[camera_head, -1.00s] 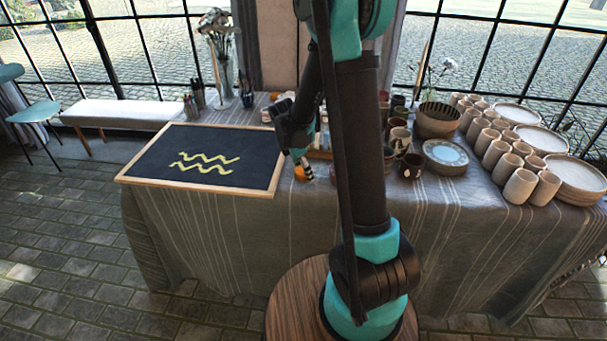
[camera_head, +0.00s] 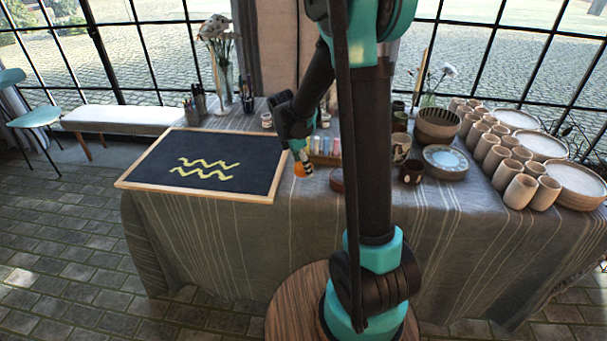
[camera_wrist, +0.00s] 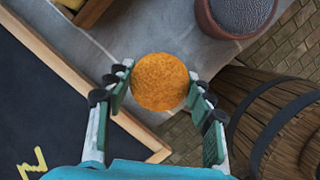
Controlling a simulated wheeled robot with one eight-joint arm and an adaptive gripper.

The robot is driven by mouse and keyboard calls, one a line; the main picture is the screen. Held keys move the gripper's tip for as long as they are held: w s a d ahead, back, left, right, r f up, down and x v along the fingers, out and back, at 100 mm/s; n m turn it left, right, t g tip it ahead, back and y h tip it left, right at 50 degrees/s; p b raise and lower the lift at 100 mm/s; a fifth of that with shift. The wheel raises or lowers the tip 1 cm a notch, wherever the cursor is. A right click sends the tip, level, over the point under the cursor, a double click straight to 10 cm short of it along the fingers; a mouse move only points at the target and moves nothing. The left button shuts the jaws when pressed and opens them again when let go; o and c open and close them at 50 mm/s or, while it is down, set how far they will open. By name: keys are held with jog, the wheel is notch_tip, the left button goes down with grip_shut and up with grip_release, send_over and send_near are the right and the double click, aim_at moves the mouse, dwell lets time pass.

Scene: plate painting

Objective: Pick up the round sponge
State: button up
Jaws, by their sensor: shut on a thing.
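The round sponge (camera_wrist: 160,82) is orange and sits between the two fingertips of my gripper (camera_wrist: 158,90) in the wrist view. My gripper is shut on it, with a finger at its left and right sides. In the head view, the sponge (camera_head: 299,170) shows as a small orange spot below my gripper (camera_head: 302,161), beside the right edge of the framed board. It appears held above the cloth near the table's front edge; the exact height is hard to tell.
A dark wood-framed board (camera_head: 215,163) with yellow wavy lines lies at left. A reddish-brown bowl (camera_wrist: 235,15) stands beyond the sponge. A box of coloured sticks (camera_head: 325,150) is behind my gripper. Cups (camera_head: 519,191) and stacked plates (camera_head: 580,180) fill the right. A wooden barrel-like stool (camera_wrist: 285,125) stands below.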

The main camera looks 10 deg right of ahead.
notch_tip(320, 180, up, 16)
jog(key=shift+f, duration=0.2)
